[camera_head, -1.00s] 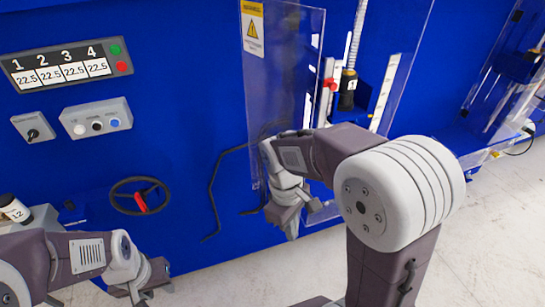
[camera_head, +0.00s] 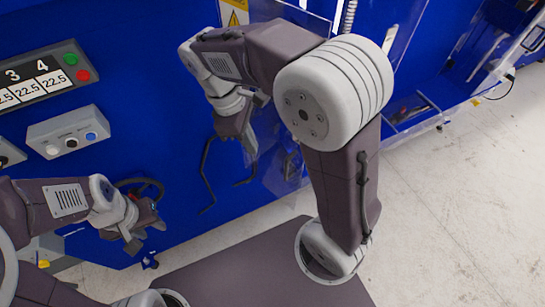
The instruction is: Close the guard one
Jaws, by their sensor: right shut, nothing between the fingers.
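Guard one is a clear panel (camera_head: 283,9) with a yellow warning label (camera_head: 235,14), on the blue machine at the top centre. My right arm hides much of it. My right gripper (camera_head: 251,147) is shut and empty, pointing down in front of the lower part of the clear panel; I cannot tell whether it touches it. My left gripper (camera_head: 146,240) is empty at the lower left, in front of the handwheel (camera_head: 140,188) and well away from the guard. Its fingers are too unclear to judge their opening.
A black bent rod (camera_head: 204,178) runs down the blue front, left of my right gripper. A button box (camera_head: 68,137) and a display panel (camera_head: 45,75) are at the left. Pale floor (camera_head: 455,220) lies open at the right.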

